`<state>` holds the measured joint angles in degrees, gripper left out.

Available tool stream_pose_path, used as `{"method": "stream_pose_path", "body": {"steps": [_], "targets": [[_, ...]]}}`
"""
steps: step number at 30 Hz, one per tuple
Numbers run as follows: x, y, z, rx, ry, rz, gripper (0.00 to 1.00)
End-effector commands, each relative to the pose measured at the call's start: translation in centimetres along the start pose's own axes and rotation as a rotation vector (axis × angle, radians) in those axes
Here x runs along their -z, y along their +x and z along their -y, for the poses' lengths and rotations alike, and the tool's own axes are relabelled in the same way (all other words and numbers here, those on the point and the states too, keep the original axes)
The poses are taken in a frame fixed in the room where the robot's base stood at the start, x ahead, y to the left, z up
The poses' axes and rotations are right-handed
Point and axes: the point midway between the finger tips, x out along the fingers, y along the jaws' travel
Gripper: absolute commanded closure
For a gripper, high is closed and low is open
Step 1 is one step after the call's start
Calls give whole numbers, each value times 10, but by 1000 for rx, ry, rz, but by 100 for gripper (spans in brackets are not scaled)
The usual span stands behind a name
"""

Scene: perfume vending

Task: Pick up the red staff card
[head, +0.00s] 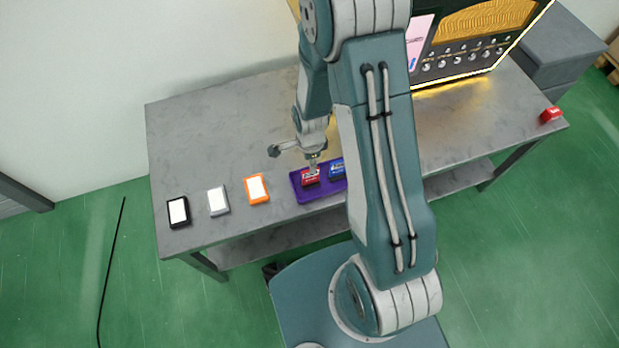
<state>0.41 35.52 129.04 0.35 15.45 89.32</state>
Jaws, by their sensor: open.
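A red card (311,178) lies on the purple tray (305,196) near the front edge of the table. A blue card (337,169) lies beside it on the same tray, partly hidden by my arm. My gripper (313,163) is over the red card, pointing down at it. Its fingers are small in this view, and I cannot tell whether they touch the card. The gripper is open.
Orange (257,188), grey (218,201) and black (178,212) framed cards lie left of the tray on the grey table (200,140). A red object (550,115) sits at the table's far right. A lit vending machine (470,50) stands at the back right.

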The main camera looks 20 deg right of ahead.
Motion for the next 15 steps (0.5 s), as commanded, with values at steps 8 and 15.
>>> {"method": "stream_pose_path", "body": {"steps": [8,15], "targets": [[-1,29,0,0,-1,-2,49],[-2,55,-4,-4,-1,-2,49]]}}
